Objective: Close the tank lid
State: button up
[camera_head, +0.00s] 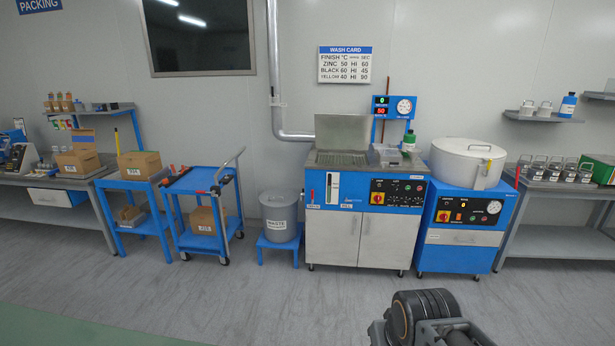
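The wash tank (334,190) is a blue and grey cabinet with a control panel, in the middle of the head view. Its grey lid (343,132) stands raised upright at the back of the tank top. Below the lid, the tank opening (340,159) shows a grey, grid-like surface. A dark, rounded part of my own arm shows at the bottom of the view, well in front of the tank and apart from it. My gripper's fingers do not show.
A drum-shaped machine (467,163) with a round lid stands right of the tank. A waste bin (279,215) on a blue stool and a blue cart (204,180) stand left. A small clear container (388,155) and green bottle (409,142) sit by the opening. The floor in front is clear.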

aim_at(332, 131)
jog(key=z, duration=0.05)
jog(key=i, duration=2.3)
jog(key=z, duration=0.15)
jog(key=i, duration=1.9)
jog(key=z, duration=0.1)
